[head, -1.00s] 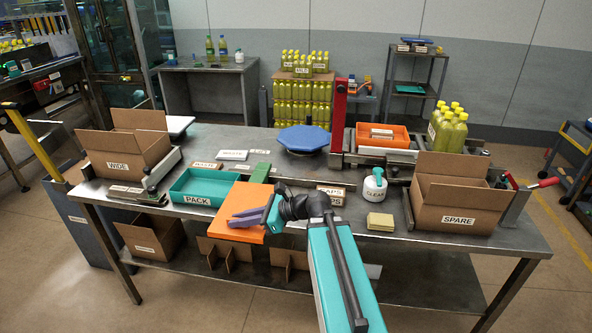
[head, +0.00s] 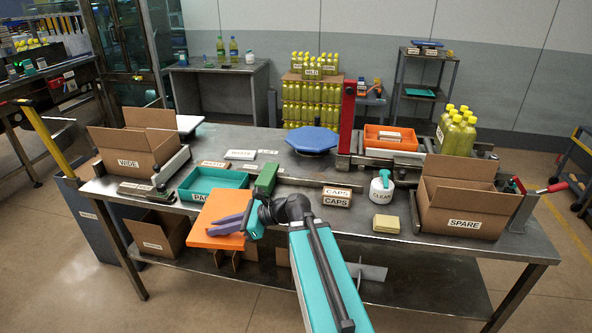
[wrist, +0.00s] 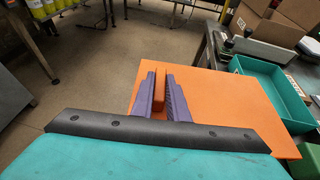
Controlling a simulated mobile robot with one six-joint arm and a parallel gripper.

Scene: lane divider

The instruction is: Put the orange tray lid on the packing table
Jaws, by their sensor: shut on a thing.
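The orange tray lid (head: 213,222) is a flat square panel at the front edge of the packing table (head: 300,222). My gripper (head: 228,225) has purple fingers and is shut on the lid's upright orange grip. In the wrist view, the fingers (wrist: 159,95) stand on both sides of that grip, and the lid (wrist: 225,95) spreads out to the right. The lid looks roughly level, partly out past the table's front edge. I cannot tell whether it touches the table top.
The teal PACK tray (head: 210,183) and a green block (head: 267,178) sit just behind the lid. The WIDE box (head: 130,160) stands left, CAPS boxes (head: 337,196) and the SPARE box (head: 462,215) right. A small bare strip of table lies in front of the CAPS boxes.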

